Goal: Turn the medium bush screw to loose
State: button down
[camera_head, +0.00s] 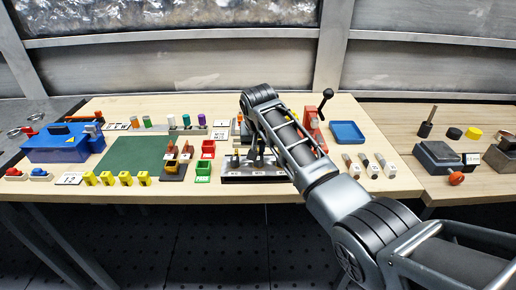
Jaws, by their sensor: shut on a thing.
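A dark metal stand (238,179) with light labels on its front stands near the front edge of the table, at the middle of the view. Small upright posts rise from it, one showing at its left end (236,158). My arm reaches over from the lower right and bends down to this stand. My gripper (259,163) is low over the middle of the stand and is shut on a bush screw there. The held screw is small and mostly hidden by the fingers, so its size and how far it is turned cannot be told.
A red lever press (313,122) stands behind my arm, with a blue tray (347,132) farther right. Several grey-and-white pieces lie at right.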

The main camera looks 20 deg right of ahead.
jog(key=shift+n, duration=0.3)
jog(key=n+y+p, duration=0.1)
jog(key=n+y, duration=0.1)
jog(key=n, duration=0.2)
jog(key=shift+d+p, duration=0.15)
jog(key=shift+p, duration=0.25)
jog(key=n+y, duration=0.1)
jog(key=n, duration=0.2)
jog(key=n+y+b, duration=0.1)
jog(key=n, duration=0.1)
jog(key=shift+d+n, duration=0.15)
jog(key=shift+n, duration=0.25)
jog(key=n+g+b, duration=0.1)
jog(key=n+b, duration=0.1)
jog(key=n+y+b, duration=0.1)
jog(key=n+b, duration=0.1)
jog(key=n, duration=0.1)
jog(key=shift+w+f+g+b, duration=0.15)
jog(key=shift+g+b, duration=0.2)
jog(key=shift+g, duration=0.05)
jog(key=shift+d+n+g+y+b, duration=0.1)
jog(key=shift+n+g+y+b, duration=0.3)
jog(key=shift+n+b, duration=0.85)
jog(key=shift+r, duration=0.2)
jog(key=c, duration=1.2)
grip_release()
